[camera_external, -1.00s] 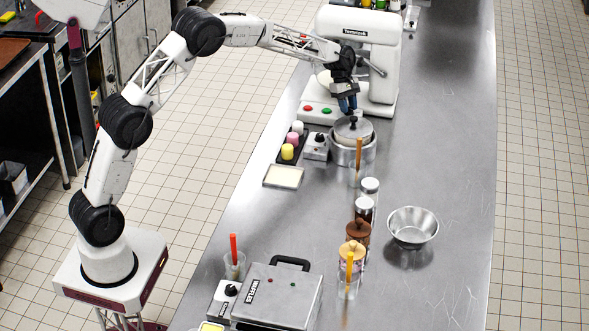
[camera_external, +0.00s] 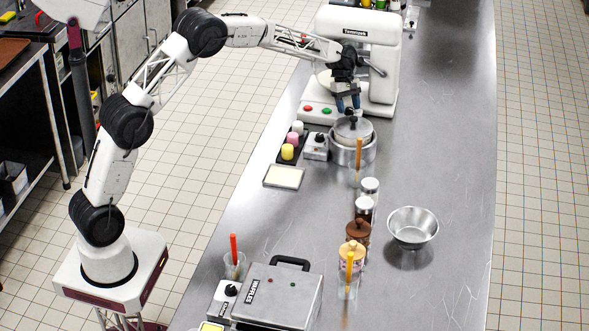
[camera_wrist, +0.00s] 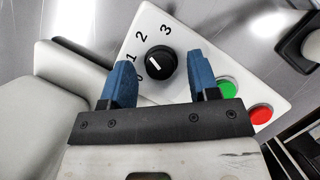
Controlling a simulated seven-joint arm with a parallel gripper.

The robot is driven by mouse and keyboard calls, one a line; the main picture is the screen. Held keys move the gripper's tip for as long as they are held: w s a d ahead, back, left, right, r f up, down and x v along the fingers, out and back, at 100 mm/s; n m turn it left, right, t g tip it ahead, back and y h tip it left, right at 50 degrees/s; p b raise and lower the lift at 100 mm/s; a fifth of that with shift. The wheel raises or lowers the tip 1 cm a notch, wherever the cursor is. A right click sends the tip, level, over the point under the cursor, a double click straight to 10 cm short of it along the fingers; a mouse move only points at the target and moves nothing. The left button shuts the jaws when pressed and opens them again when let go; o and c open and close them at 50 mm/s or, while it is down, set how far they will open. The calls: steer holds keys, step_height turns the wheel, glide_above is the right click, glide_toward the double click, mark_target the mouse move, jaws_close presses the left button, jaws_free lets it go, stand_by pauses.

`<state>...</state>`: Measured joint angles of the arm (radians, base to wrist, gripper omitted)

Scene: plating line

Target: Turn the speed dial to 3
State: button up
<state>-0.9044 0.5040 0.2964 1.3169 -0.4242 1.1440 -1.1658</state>
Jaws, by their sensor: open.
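The speed dial (camera_wrist: 159,62) is a round black knob with a white mark, on a white panel in the wrist view. Numbers 0 to 3 curve around its left and upper side. In the external view my gripper (camera_external: 348,106) hangs over the front of the white mixer (camera_external: 384,75). The dial is not clearly visible there.
A green button (camera_wrist: 228,89) and a red button (camera_wrist: 259,113) sit beside my right finger in the wrist view. A lidded pot (camera_external: 349,150) stands close in front of the mixer. Small controls (camera_external: 316,146) and colored cups (camera_external: 288,151) lie left of it.

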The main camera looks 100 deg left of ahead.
steer(key=shift+n, duration=0.3)
steer(key=n, duration=0.2)
steer(key=n+y, duration=0.1)
steer(key=shift+s+d+n+t+y, duration=0.1)
steer(key=shift+n+t+y, duration=0.2)
steer(key=shift+n+t, duration=0.1)
steer(key=shift+r, duration=0.1)
steer(key=v, duration=0.8)
steer(key=s+d+f+m, duration=0.1)
steer(key=s+d+m, duration=0.1)
steer(key=s+d, duration=0.2)
steer(key=s+d+f+m+h, duration=0.1)
steer(key=s+d, duration=0.3)
steer(key=d, duration=0.5)
steer(key=shift+f+m+g, duration=0.3)
steer(key=shift+m+g, duration=0.1)
steer(key=shift+m, duration=0.2)
steer(key=w+a+r+m+g+y, duration=0.1)
steer(key=w+a+r+m+y, duration=0.1)
steer(key=w+a+m+y, duration=0.5)
steer(key=w+a+m, duration=0.1)
steer(key=w+m, duration=0.2)
steer(key=m, duration=0.2)
steer(key=shift+m, duration=0.4)
